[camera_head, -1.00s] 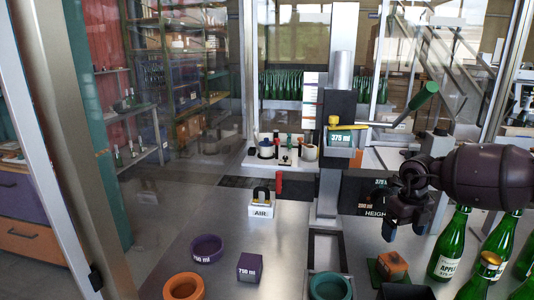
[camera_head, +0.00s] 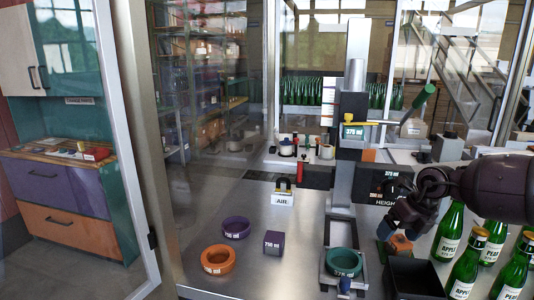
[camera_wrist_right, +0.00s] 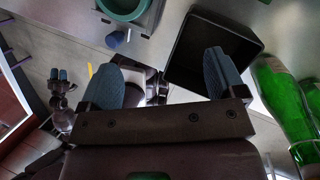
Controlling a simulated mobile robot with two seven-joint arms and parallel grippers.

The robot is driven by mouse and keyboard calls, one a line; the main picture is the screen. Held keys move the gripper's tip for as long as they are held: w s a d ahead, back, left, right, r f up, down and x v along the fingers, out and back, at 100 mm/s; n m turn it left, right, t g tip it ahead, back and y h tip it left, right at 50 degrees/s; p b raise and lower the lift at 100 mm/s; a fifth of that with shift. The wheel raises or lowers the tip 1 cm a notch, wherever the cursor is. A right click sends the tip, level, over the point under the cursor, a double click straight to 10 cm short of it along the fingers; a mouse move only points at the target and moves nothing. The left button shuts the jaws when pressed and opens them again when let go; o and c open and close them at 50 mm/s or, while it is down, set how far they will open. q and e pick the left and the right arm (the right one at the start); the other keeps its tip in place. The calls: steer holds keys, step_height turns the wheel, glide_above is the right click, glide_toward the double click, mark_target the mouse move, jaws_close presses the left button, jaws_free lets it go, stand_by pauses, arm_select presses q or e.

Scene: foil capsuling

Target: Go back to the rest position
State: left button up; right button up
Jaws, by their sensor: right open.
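My right gripper (camera_head: 392,226) is in the right half of the head view, beside the green bottles and above the bench. In the right wrist view its two blue fingers (camera_wrist_right: 165,80) are wide apart with nothing held between them. A black open tray (camera_head: 415,277) is below it, and it also shows behind the right finger in the wrist view (camera_wrist_right: 190,66). What looks like my left gripper (camera_wrist_right: 60,76) is small at the left of the wrist view; its opening is unclear. It does not show in the head view.
Green bottles (camera_head: 450,238) stand at the right, close to my right forearm. A teal ring (camera_head: 343,263), a purple ring (camera_head: 236,228), an orange ring (camera_head: 218,260) and a purple block (camera_head: 274,243) are on the bench. A glass door frame (camera_head: 135,150) stands left.

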steer(key=a+r+m+t+y, duration=0.3)
steer(key=a+y, duration=0.1)
steer(key=a, duration=0.5)
steer(key=s+a+r+m+t+y, duration=0.1)
steer(key=a+r+m+t+y, duration=0.2)
steer(key=a, duration=0.5)
steer(key=a+r+m+t+y, duration=0.25)
steer(key=a+y, duration=0.25)
steer(key=a, duration=0.4)
steer(key=s+d+f+m+t+h, duration=0.3)
steer(key=s+d+f+m+h, duration=0.25)
steer(key=f+m, duration=0.5)
steer(key=s+d+f+m+t+h, duration=0.2)
steer(key=s+d+f+m+h, duration=0.3)
steer(key=f+m, duration=0.5)
arm_select(q)
steer(key=shift+w+f+b, duration=0.15)
steer(key=shift+f+b, duration=0.15)
steer(key=shift+b, duration=0.35)
arm_select(e)
steer(key=s+d+f+m+g+h, duration=0.2)
steer(key=s+d+f+m, duration=0.2)
steer(key=s+f, duration=0.4)
steer(key=s+d+f+m+g+h, duration=0.2)
steer(key=s+d+f, duration=0.4)
steer(key=s, duration=0.7)
step_height(320, 180, down, 3)
steer(key=shift+d+r+m+h, duration=0.2)
steer(key=shift+m+h, duration=0.25)
steer(key=shift+m, duration=0.75)
